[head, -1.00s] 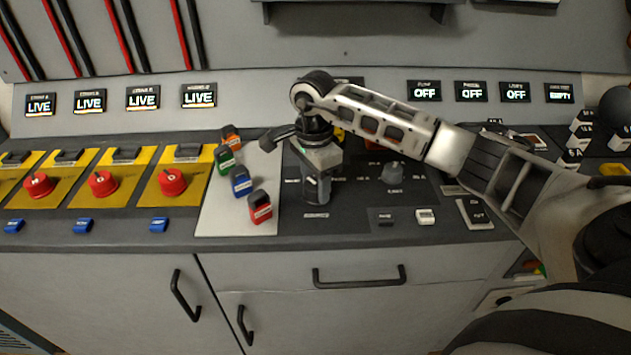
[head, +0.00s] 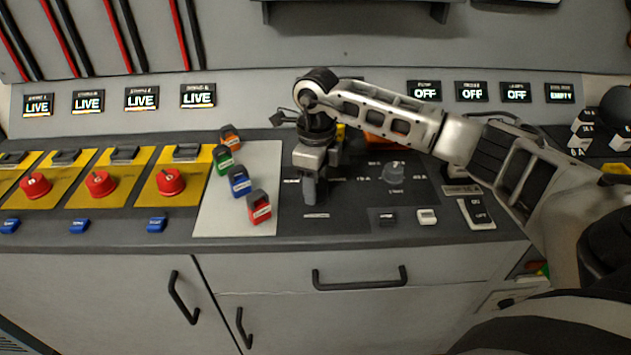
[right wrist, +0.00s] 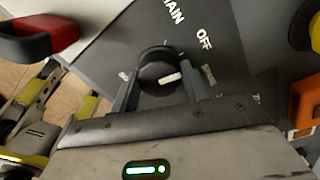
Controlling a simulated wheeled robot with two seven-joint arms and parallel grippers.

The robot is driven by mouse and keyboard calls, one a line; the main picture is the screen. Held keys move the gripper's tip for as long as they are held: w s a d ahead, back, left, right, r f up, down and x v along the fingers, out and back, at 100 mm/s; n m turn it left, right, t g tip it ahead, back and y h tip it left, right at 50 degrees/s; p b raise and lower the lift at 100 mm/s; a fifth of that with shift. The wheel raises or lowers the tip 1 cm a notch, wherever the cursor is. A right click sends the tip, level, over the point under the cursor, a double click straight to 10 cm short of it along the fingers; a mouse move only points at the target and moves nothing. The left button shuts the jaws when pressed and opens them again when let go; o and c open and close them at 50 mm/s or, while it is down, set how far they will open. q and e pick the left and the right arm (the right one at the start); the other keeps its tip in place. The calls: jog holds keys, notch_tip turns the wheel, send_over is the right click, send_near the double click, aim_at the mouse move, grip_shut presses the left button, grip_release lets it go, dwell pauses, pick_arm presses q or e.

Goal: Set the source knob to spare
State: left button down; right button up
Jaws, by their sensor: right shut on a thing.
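The source knob (right wrist: 158,66) is a round dark knob with a white pointer mark, on a dark panel (right wrist: 100,50). My right gripper (right wrist: 158,88) is shut on it, one finger on each side. In the right wrist view the words MAIN and OFF show on the panel; a smaller label beside the knob is too blurred to read. The mark points roughly right in that view. In the head view my right gripper (head: 314,192) points down onto the panel and hides most of the knob. My left gripper is not in view.
Another grey knob (head: 393,173) and small switches (head: 427,216) lie to the right. Red knobs (head: 170,182) on yellow plates line the left. Cabinet handles (head: 360,278) are below.

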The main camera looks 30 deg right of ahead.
aim_at(318, 183)
jog(key=m, duration=0.7)
jog(key=shift+r, duration=0.1)
dwell(0.6)
jog(key=o, duration=1)
notch_tip(318, 183, up, 16)
jog(key=shift+d+b, duration=0.25)
jog(key=shift+b, duration=0.2)
jog(key=shift+s, duration=0.1)
